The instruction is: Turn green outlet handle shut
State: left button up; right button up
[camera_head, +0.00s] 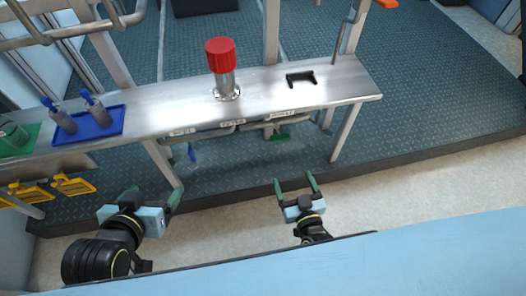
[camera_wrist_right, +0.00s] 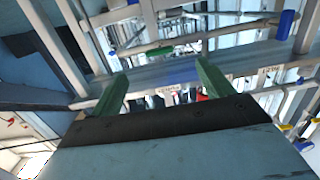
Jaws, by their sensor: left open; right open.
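The green outlet handle (camera_head: 281,137) sits on the pipework under the steel bench, below the right-hand label. In the right wrist view a green handle (camera_wrist_right: 160,50) lies on a pipe beyond the fingers, slightly above their tips. My right gripper (camera_head: 294,181) is open and empty, in front of the bench and below the green handle in the head view. Its green fingers (camera_wrist_right: 157,78) are apart, with no contact on the handle. My left gripper (camera_head: 154,195) is open and empty, further left, by a bench leg.
The steel bench (camera_head: 165,105) carries a red-capped cylinder (camera_head: 221,65) and a blue tray (camera_head: 95,127). A blue handle (camera_head: 192,153) hangs under the bench to the left. A bench leg (camera_head: 345,132) stands right of the green handle. The floor (camera_head: 400,170) further right is clear.

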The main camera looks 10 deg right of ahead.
jog(key=t, duration=0.1)
jog(key=b, duration=0.3)
send_near(281, 141)
jog(key=w, duration=0.2)
jog(key=shift+h, duration=0.3)
jog(key=w+b, duration=0.1)
jog(key=w, duration=0.1)
jog(key=w+b, duration=0.1)
jog(key=w, duration=0.2)
jog(key=shift+w+a+f, duration=0.1)
jog(key=shift+w+a, duration=0.15)
jog(key=shift+w, duration=0.1)
pick_arm(q)
jog(key=d+r+t+h, duration=0.3)
jog(key=r+t, duration=0.9)
jog(key=r, duration=0.7)
jog(key=shift+w+d+r+t+h+b, duration=0.2)
jog(key=shift+w+t+h+b, duration=0.2)
jog(key=shift+h, duration=0.3)
pick_arm(e)
jog(key=shift+w, duration=1)
jog(key=c, duration=1)
pick_arm(q)
jog(key=shift+w+f, duration=0.1)
pick_arm(e)
jog(key=shift+m, duration=0.3)
